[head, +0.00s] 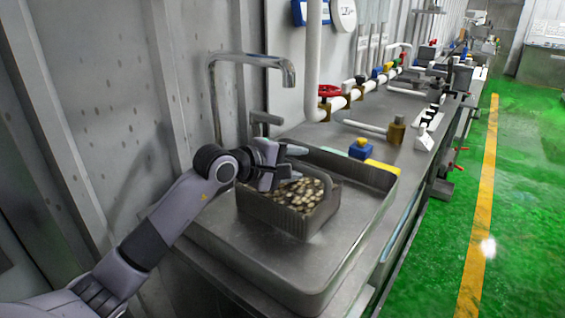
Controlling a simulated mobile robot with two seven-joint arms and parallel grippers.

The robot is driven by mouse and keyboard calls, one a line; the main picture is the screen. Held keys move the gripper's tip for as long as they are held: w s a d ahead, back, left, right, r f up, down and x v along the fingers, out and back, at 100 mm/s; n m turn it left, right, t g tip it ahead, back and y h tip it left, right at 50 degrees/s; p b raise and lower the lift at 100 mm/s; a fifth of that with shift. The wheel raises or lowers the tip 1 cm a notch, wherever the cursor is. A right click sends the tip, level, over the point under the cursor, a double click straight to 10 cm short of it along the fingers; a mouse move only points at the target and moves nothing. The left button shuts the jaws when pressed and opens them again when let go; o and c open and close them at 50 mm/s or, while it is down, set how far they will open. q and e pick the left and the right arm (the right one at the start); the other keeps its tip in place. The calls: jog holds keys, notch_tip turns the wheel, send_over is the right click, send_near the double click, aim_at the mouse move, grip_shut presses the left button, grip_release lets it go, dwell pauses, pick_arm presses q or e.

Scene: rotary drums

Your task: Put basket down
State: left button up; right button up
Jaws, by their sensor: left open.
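The basket (318,221) is a grey, open-topped box filled with small brown and pale pieces. It sits upright in the metal sink tray (252,262), towards its back left. My left gripper (290,165) is open above the basket's back left side, close to its rim. The arm hides the basket's left back corner. I cannot tell whether the fingers touch the rim. My right gripper is not in view.
A tall metal faucet (250,58) stands behind the arm. A blue block (361,149) and a yellow block (382,167) lie by the tray's back right corner. White pipes with a red valve (329,91) run along the counter. The green floor (520,220) is clear.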

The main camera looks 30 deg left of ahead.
pick_arm(q)
jog(key=b+v, duration=0.2)
jog(key=v, duration=1)
jog(key=shift+s, duration=0.1)
